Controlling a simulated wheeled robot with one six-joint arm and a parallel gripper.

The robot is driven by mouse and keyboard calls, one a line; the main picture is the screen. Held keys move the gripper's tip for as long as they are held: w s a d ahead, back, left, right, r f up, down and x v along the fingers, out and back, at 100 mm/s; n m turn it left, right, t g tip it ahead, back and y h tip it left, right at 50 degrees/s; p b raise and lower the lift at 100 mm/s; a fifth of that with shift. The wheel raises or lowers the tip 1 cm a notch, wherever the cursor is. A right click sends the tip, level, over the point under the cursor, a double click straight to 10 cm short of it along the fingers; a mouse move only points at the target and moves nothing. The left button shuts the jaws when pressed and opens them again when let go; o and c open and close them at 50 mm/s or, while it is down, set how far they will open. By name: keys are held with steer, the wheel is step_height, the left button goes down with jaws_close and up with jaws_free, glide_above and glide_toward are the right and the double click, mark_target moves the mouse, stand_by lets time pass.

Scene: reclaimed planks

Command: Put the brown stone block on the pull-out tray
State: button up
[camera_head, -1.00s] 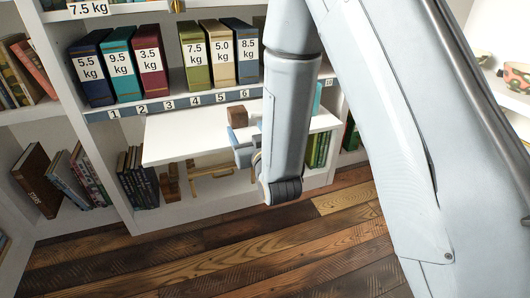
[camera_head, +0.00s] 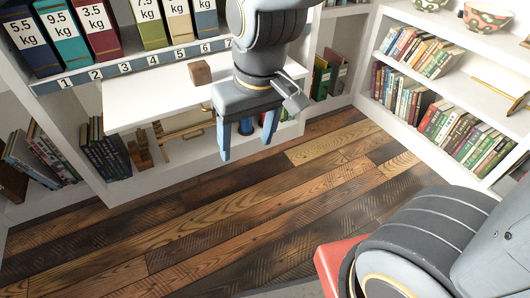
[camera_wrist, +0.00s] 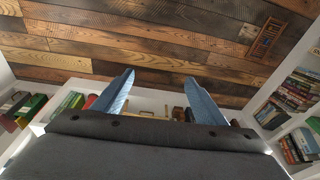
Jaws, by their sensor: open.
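The brown stone block (camera_head: 200,72) sits on the white pull-out tray (camera_head: 150,98), toward its back edge, in the head view. My gripper (camera_head: 247,146) hangs in front of the tray's front edge, right of the block and apart from it. Its two blue fingers point down and are spread, with nothing between them. In the wrist view my gripper (camera_wrist: 157,88) shows both fingers apart and empty, with the plank floor beyond. My arm hides the right part of the tray. The block is not seen in the wrist view.
Weight-labelled books (camera_head: 105,28) stand on the shelf above a numbered strip (camera_head: 125,68). Books (camera_head: 105,150) and small wooden things fill the shelf under the tray. A bookcase (camera_head: 450,75) with bowls is at right. The plank floor (camera_head: 200,230) is clear.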

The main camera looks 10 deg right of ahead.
steer(key=s+d+r+g, duration=0.2)
steer(key=s, duration=0.4)
steer(key=shift+s+d+h, duration=0.15)
steer(key=shift+s+h, duration=0.15)
steer(key=shift+h, duration=0.1)
stand_by(0.6)
steer(key=d+r+m+p, duration=0.3)
steer(key=d+r+p, duration=0.8)
steer(key=p, duration=1.1)
step_height(320, 180, up, 3)
steer(key=shift+s+d+r+m+h, duration=0.1)
steer(key=shift+s+d+m+h, duration=0.1)
steer(key=shift+d+m+h, duration=0.15)
